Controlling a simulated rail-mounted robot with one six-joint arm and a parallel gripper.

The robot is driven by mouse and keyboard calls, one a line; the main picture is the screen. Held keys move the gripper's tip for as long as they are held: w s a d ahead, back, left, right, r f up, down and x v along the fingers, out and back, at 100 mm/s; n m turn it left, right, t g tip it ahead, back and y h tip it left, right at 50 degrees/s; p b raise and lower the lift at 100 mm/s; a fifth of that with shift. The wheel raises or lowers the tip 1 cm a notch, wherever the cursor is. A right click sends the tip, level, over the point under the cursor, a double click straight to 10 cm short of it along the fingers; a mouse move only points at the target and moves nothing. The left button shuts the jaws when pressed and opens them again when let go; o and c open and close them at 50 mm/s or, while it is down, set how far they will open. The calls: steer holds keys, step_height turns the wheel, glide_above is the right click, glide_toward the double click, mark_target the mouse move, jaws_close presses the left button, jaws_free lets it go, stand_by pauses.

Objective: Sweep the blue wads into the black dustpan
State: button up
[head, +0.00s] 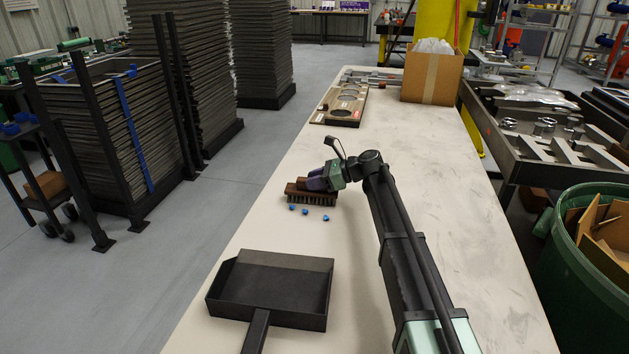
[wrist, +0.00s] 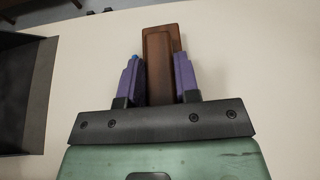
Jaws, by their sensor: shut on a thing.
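My gripper (head: 318,182) is shut on a brown brush (head: 299,190) with dark bristles, held at or just above the bench top. In the wrist view my gripper's purple fingers (wrist: 159,78) clasp the brush's wooden back (wrist: 160,50) from both sides. Three small blue wads (head: 305,212) lie on the bench in front of the bristles, apart from the brush. The black dustpan (head: 282,285) lies flat nearer the camera, its handle towards the bottom edge. Part of it shows at the left of the wrist view (wrist: 22,85). A bit of blue shows beside the left finger there.
The pale bench (head: 440,180) is clear between the wads and the dustpan and to the right of my arm. A brown wooden board (head: 345,105) and a cardboard box (head: 432,78) stand farther back. The bench's left edge runs close to the brush and dustpan.

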steer(key=shift+s+a, duration=0.25)
steer(key=shift+s, duration=2.9)
steer(key=shift+s+a, duration=0.2)
steer(key=shift+s, duration=2.95)
steer(key=shift+s+a, duration=0.25)
steer(key=shift+s, duration=2.9)
steer(key=shift+s+a+r+p, duration=0.15)
steer(key=shift+s+p, duration=0.05)
steer(key=shift+s, duration=2.05)
steer(key=shift+s+a+r+p, duration=0.15)
steer(key=shift+s, duration=2.05)
step_height(320, 180, up, 9)
steer(key=p, duration=0.9)
step_height(320, 180, up, 12)
steer(key=p, duration=1.2)
